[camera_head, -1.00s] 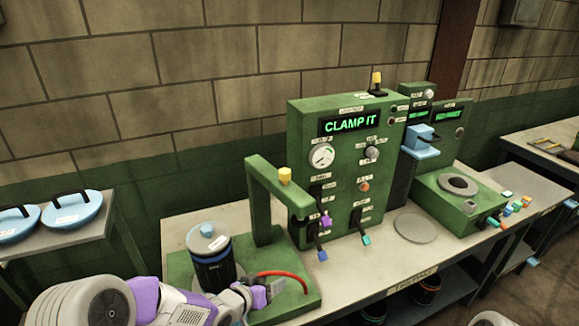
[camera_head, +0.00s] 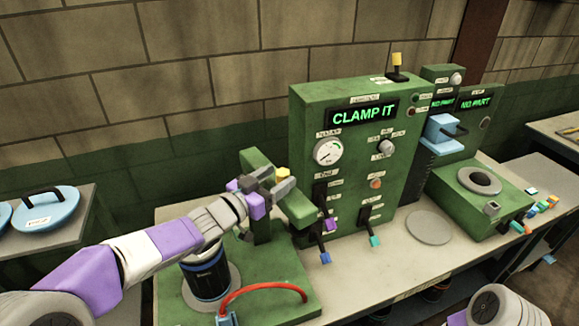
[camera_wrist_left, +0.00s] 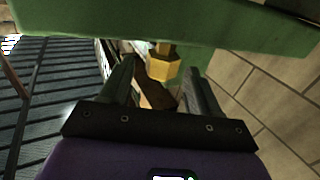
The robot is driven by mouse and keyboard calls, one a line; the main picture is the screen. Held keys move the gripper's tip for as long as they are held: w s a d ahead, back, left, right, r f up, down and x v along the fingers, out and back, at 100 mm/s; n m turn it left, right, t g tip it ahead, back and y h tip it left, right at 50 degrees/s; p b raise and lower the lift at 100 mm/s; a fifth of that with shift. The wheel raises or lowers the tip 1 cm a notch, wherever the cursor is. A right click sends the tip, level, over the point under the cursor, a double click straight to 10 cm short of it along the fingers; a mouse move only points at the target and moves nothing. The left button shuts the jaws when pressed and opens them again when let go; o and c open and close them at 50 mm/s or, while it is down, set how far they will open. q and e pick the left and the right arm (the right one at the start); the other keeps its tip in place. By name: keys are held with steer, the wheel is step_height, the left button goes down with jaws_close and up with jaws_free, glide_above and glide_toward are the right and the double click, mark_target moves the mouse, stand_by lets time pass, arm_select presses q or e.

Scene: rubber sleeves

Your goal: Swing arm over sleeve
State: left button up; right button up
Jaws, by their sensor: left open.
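The dark sleeve (camera_head: 207,276) with a blue band stands upright on the green fixture base (camera_head: 262,270); my left arm hides its top. The green swing arm (camera_head: 296,207) with its yellow knob (camera_head: 283,173) is on the post behind and to the right of the sleeve. My left gripper (camera_head: 272,194) is open at the swing arm and partly covers it. In the left wrist view the yellow knob (camera_wrist_left: 163,64) shows between and beyond the fingertips, with the green swing arm (camera_wrist_left: 200,25) across the top. I cannot tell whether the fingers touch it. My right gripper is out of view.
A green panel (camera_head: 343,180) reading "CLAMP IT" stands close to the right, with levers (camera_head: 325,255) low on its front. A red hose (camera_head: 262,287) arches over the base's front. A grey disc (camera_head: 429,227) lies on the bench. Blue lidded items (camera_head: 48,208) sit at left.

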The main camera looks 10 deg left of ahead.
mark_target(287, 170)
arm_select(q)
steer(key=shift+x, duration=2.3)
steer(key=shift+c, duration=0.3)
steer(key=shift+a, duration=0.1)
jaws_close()
